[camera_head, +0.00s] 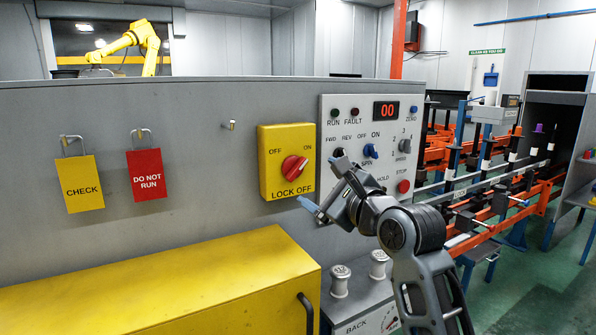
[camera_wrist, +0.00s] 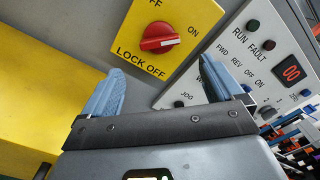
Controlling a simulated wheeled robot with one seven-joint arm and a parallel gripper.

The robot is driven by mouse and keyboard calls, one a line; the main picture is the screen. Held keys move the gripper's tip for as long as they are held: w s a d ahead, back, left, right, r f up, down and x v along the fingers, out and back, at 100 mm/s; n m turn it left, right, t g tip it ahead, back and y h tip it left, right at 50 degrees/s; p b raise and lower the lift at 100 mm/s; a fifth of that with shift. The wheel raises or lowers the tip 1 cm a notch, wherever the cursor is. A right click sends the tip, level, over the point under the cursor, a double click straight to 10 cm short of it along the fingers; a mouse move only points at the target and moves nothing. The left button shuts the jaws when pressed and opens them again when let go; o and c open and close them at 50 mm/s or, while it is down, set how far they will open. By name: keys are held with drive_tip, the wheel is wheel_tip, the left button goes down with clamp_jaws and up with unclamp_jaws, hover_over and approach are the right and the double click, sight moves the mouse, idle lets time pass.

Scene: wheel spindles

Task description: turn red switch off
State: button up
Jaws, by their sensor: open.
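The red switch (camera_head: 294,168) is a round knob with a raised grip on a yellow plate (camera_head: 268,187) marked OFF, ON and LOCK OFF. Its grip is tilted, with the white mark on the end towards ON. In the wrist view the red switch (camera_wrist: 158,38) sits ahead, beyond and roughly between the fingertips. My gripper (camera_head: 322,180) is open and empty, right of the knob and a little lower in the head view. In the wrist view my gripper (camera_wrist: 163,78) shows two blue fingers spread apart, not touching the knob.
A control panel (camera_head: 345,114) with buttons, knobs and a red display is right of the yellow plate. A yellow cabinet (camera_head: 170,285) juts out below. CHECK (camera_head: 85,184) and DO NOT RUN (camera_head: 146,175) tags hang at left. Two spools (camera_head: 340,281) stand below my arm.

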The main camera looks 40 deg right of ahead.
sight(300, 172)
drive_tip(key=x, duration=0.7)
drive_tip(key=shift+w+d+p, duration=0.1)
drive_tip(key=shift+w+p, duration=0.05)
drive_tip(key=shift+p, duration=0.25)
drive_tip(key=shift+c, duration=0.2)
drive_tip(key=c, duration=1)
